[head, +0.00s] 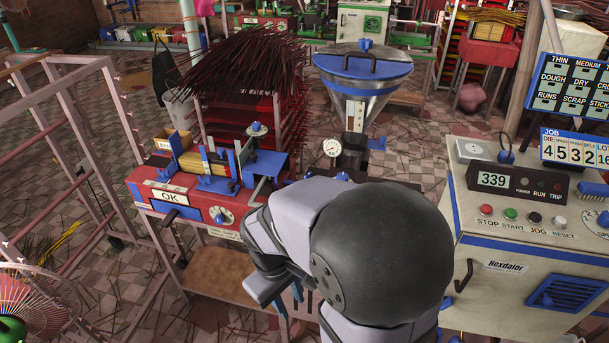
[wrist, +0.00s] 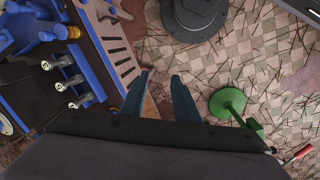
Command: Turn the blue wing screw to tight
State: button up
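I cannot pick out the blue wing screw for certain. A blue fitting (head: 377,143) sticks out to the right below the hopper, and its shape is too small to read. My gripper (wrist: 158,100) is open and empty in the wrist view, with its two blue fingers apart above the floor. In the head view the fingers (head: 290,299) show low in the middle, partly hidden by my arm. In the wrist view a dark machine with blue parts (wrist: 66,80) lies left of the fingers. My arm hides the lower extruder in the head view.
A metal hopper with a blue lid (head: 362,66) stands behind my arm. A red bench machine (head: 185,203) is left, a cream control cabinet (head: 515,265) right. The wrist view shows a green round stand (wrist: 228,103) and a black round base (wrist: 195,15) on the tiled floor.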

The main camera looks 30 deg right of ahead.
jog(key=w+d+r+n+h+p, duration=0.1)
jog(key=w+d+n+h, duration=0.5)
jog(key=w+d+n, duration=0.5)
jog(key=n+t+h+p, duration=0.2)
jog(key=n+t+h, duration=0.3)
jog(key=n, duration=0.4)
send_near(308, 174)
jog(key=shift+p+x, duration=0.95)
jog(key=shift+x, duration=3.15)
grip_shut()
